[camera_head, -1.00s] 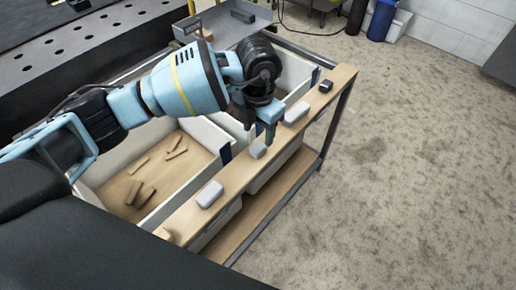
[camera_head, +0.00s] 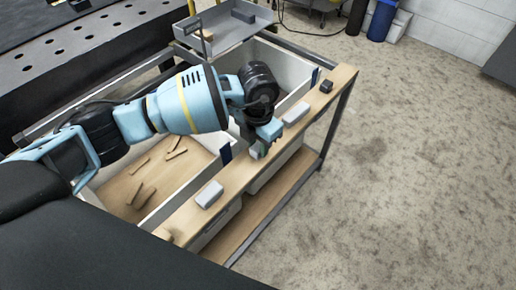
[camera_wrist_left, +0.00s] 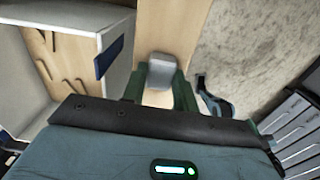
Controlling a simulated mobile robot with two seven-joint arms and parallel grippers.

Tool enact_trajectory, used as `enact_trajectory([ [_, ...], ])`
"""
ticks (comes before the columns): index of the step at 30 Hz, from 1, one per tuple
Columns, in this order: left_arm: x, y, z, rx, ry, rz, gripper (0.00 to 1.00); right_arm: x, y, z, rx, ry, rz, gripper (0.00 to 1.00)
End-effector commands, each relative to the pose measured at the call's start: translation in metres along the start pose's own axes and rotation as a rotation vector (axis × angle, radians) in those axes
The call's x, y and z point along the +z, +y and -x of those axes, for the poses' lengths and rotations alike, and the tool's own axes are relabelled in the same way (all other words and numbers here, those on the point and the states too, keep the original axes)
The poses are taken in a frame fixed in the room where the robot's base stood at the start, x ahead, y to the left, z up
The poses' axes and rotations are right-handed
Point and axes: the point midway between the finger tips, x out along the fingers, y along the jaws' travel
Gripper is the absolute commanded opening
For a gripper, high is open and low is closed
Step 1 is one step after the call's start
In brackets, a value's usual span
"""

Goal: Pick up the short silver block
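The short silver block (camera_head: 255,152) sits on the wooden ledge, partly hidden by my left gripper (camera_head: 262,147) in the head view. The two green fingers of the left gripper (camera_wrist_left: 159,88) stand apart, one on each side of the block's near end. A bare strip of wood shows between them, so the gripper looks open. Whether a finger touches the block cannot be told. My right gripper is in neither view.
The narrow ledge (camera_head: 232,180) also bears a longer silver block (camera_head: 209,194), another silver block (camera_head: 295,114) and a small dark block (camera_head: 326,86). A white-walled bin (camera_head: 118,188) with several wooden pieces lies left of it. Concrete floor (camera_head: 400,170) is free on the right.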

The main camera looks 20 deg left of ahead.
Motion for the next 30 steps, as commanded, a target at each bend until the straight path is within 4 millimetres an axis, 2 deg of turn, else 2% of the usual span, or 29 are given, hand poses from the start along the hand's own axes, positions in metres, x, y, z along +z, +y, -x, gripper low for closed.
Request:
enact_trajectory([
  [1, 0.0, 0.0, 0.0, 0.0, 0.0, 0.0, 0.2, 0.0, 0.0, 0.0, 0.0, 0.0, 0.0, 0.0],
  [5, 0.0, 0.0, 0.0, 0.0, 0.0, 0.0, 0.05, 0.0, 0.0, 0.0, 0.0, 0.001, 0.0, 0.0],
  [16, 0.001, 0.0, 0.006, -0.001, -0.002, 0.0, 0.04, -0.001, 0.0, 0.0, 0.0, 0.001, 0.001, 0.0],
  [20, 0.001, 0.001, 0.017, 0.001, -0.003, 0.001, 0.04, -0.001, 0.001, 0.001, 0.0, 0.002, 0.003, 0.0],
  [24, 0.001, 0.001, 0.037, 0.001, -0.004, 0.0, 0.04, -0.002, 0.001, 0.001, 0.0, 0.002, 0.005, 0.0],
  [30, -0.01, -0.043, 0.04, -0.003, -0.001, -0.008, 0.04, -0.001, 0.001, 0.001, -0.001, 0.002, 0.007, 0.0],
])
